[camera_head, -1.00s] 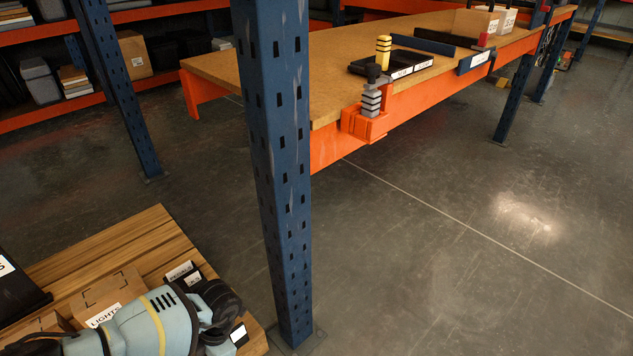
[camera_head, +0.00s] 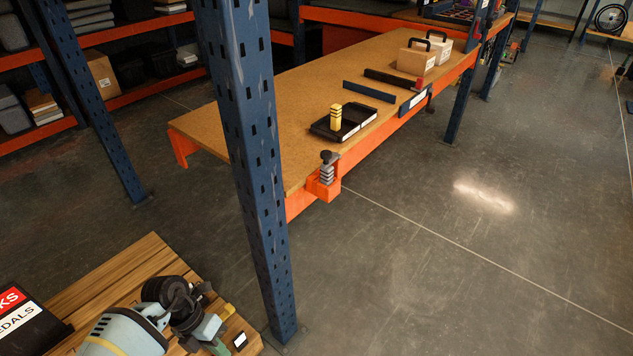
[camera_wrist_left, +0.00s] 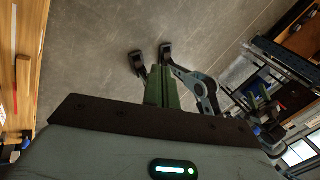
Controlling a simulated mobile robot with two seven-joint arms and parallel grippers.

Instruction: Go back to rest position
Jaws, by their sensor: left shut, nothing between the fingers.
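My left arm (camera_head: 125,335) comes in at the bottom left of the head view, over a wooden surface (camera_head: 125,262). Its far end lies near the right edge of that surface, where its fingers are hard to make out. In the left wrist view my left gripper (camera_wrist_left: 152,57) is shut and empty, over bare grey floor.
A blue upright post (camera_head: 250,165) stands close to my left arm. A long workbench (camera_head: 285,95) behind it carries a black tray (camera_head: 356,122), a yellow-and-black object (camera_head: 336,117) and boxes (camera_head: 412,62). The floor (camera_head: 430,270) at right is clear.

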